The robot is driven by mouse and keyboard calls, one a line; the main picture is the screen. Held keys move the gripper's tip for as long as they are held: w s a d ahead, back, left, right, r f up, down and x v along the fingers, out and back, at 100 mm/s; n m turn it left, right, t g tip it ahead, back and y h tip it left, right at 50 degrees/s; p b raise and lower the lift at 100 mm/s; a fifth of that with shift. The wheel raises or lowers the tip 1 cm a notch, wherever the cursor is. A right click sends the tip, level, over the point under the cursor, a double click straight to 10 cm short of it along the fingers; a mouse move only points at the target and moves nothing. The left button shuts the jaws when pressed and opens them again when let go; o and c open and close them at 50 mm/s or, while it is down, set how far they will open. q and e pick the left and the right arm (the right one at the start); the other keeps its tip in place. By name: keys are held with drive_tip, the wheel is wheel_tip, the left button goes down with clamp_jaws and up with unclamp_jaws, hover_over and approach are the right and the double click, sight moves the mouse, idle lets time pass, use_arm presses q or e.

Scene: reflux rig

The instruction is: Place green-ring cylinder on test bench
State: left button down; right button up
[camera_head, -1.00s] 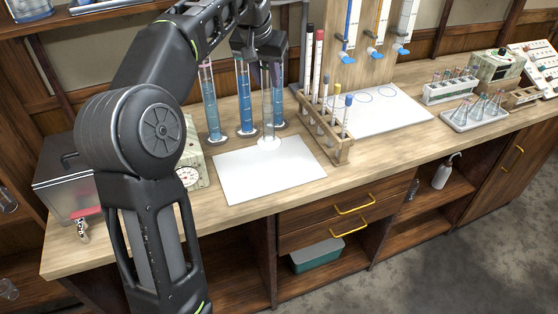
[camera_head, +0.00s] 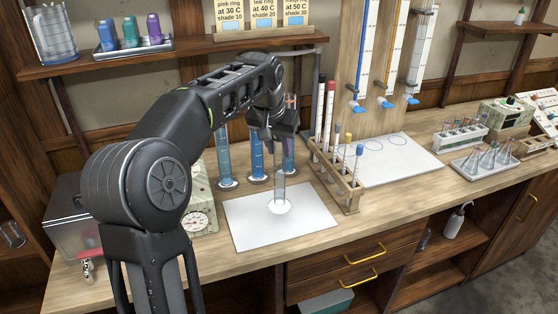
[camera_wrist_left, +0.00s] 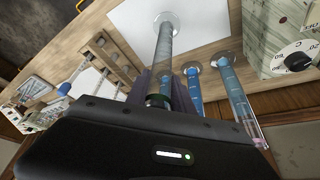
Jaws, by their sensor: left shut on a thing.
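My left gripper (camera_head: 275,143) is shut on a clear, upright measuring cylinder (camera_head: 280,188). In the left wrist view the held cylinder (camera_wrist_left: 166,45) shows a dark green ring close to the gripper's jaws. The cylinder's round base appears over the middle of the white mat (camera_head: 250,232) on the wooden bench (camera_head: 225,265). I cannot tell whether the base touches the mat. My right gripper is not in view.
Several blue-filled cylinders (camera_head: 225,165) stand behind the mat. A wooden rack (camera_head: 350,190) of tubes and pens stands just right of it. A dial instrument (camera_head: 200,205) is on the left. The front of the mat is clear.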

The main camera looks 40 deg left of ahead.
use_arm(q)
drive_tip(key=shift+f, duration=1.95)
drive_tip(key=c, duration=1.1)
unclamp_jaws()
drive_tip(key=shift+r, duration=0.2)
drive_tip(key=v, duration=1.2)
drive_tip(key=shift+s+f, duration=0.1)
drive_tip(key=shift+f, duration=0.05)
